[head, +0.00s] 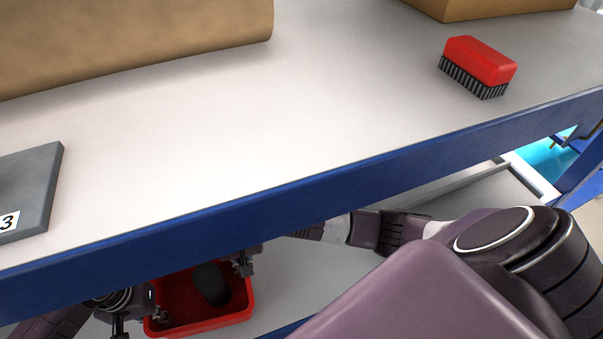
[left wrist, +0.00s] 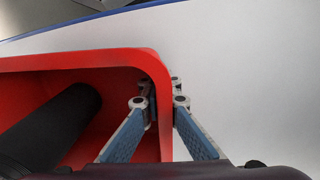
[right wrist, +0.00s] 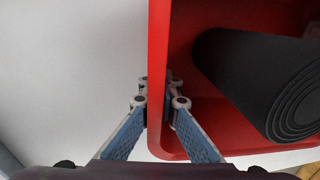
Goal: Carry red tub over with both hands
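The red tub (head: 212,322) is below the worktop's front edge, over the pale lower surface. A dark rolled object (head: 210,284) lies in it. My left gripper (head: 158,316) is at the tub's left side. In the left wrist view its fingers (left wrist: 164,97) straddle the tub wall near a corner, one inside and one outside, closed on it. My right gripper (head: 243,264) is at the tub's right side. In the right wrist view its fingers (right wrist: 160,97) pinch the opposite wall the same way. The worktop hides the tub's far part in the head view.
The worktop (head: 300,100) with its blue front edge (head: 330,195) overhangs the tub closely. On it are a red brush (head: 479,65), cardboard boxes (head: 130,40) and a grey numbered plate (head: 30,190). The lower surface (head: 300,275) is bare right of the tub.

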